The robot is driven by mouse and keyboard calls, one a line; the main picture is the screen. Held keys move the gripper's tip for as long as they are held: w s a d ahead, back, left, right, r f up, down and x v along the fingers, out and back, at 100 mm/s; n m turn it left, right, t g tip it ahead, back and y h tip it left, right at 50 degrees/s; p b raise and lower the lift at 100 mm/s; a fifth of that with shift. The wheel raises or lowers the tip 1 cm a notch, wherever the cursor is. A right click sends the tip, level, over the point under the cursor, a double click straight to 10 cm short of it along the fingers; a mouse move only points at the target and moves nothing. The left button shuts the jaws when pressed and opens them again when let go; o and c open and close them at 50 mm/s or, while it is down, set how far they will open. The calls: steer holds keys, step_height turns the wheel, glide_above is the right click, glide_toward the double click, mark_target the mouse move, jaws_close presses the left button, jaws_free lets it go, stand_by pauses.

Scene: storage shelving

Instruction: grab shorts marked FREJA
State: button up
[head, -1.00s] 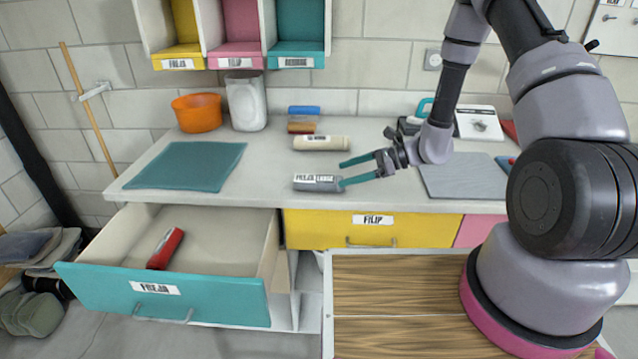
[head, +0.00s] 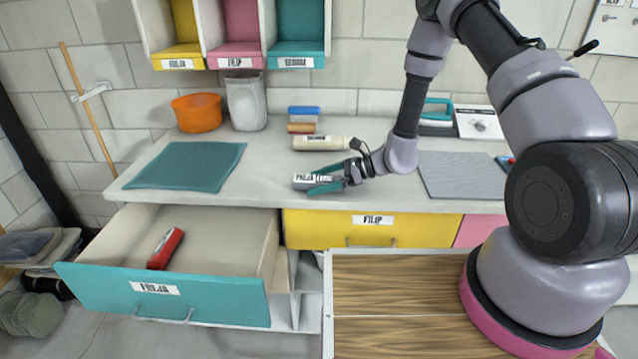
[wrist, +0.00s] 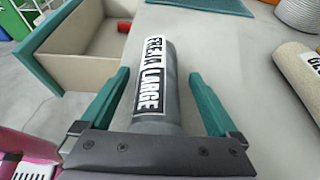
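The rolled grey shorts (head: 303,181) lie on the counter near its front edge. In the wrist view the grey roll (wrist: 155,85) has a white label reading FREJA LARGE. My gripper (head: 318,178) is at the roll. In the wrist view my gripper (wrist: 157,92) is open, with one teal finger on each side of the roll and gaps between the fingers and the cloth. The far end of the roll extends past the fingertips.
A cream roll (head: 322,143) lies behind. A teal mat (head: 190,166) lies left on the counter. The open teal drawer marked FREJA (head: 150,293) holds a red roll (head: 165,248). An orange bowl (head: 198,112) and a white bin (head: 246,102) stand at the back.

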steer(key=c, duration=1.3)
steer(key=shift+r, duration=0.1)
